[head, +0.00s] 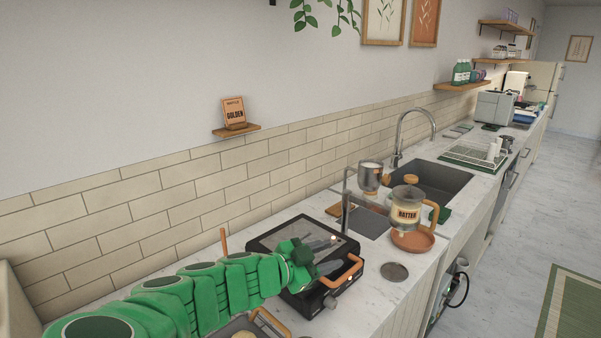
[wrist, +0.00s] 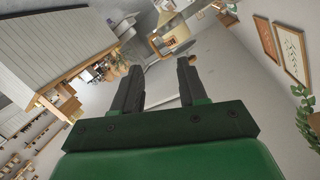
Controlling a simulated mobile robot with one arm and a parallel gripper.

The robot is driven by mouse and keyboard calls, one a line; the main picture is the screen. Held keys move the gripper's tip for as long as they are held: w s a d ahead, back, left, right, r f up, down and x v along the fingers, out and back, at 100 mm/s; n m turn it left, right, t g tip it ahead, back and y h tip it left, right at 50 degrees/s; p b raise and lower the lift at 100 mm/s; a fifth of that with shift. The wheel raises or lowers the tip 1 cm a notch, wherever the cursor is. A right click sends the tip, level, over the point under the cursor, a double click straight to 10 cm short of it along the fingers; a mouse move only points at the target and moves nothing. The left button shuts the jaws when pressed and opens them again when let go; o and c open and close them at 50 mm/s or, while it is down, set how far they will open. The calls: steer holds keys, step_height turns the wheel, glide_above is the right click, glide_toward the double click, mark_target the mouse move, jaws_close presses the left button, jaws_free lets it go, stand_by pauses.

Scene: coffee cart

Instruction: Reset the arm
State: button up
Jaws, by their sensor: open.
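In the head view the fingertips are hidden behind the end of the arm.
A sink (head: 432,181) with a tall faucet (head: 400,139) lies beyond. A tray (head: 243,327) is below my arm.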

steer(key=s+f+n+g+y, duration=0.2)
steer(key=s+f+g+y, duration=0.25)
steer(key=s, duration=0.35)
steer(key=s+f+n+g+y, duration=0.3)
steer(key=s+f+g, duration=0.15)
steer(key=s, duration=0.35)
steer(key=s+a+r+n+g+y, duration=0.5)
steer(key=s+a+n+y, duration=0.4)
steer(key=s+a, duration=0.5)
steer(key=s+d+n+t+h, duration=0.1)
steer(key=d, duration=1.1)
steer(key=s+d+n+t+h, duration=0.1)
steer(key=d+t+h, duration=0.1)
steer(key=d, duration=0.9)
steer(key=shift+s+d+r, duration=0.35)
steer(key=shift+s+r, duration=0.05)
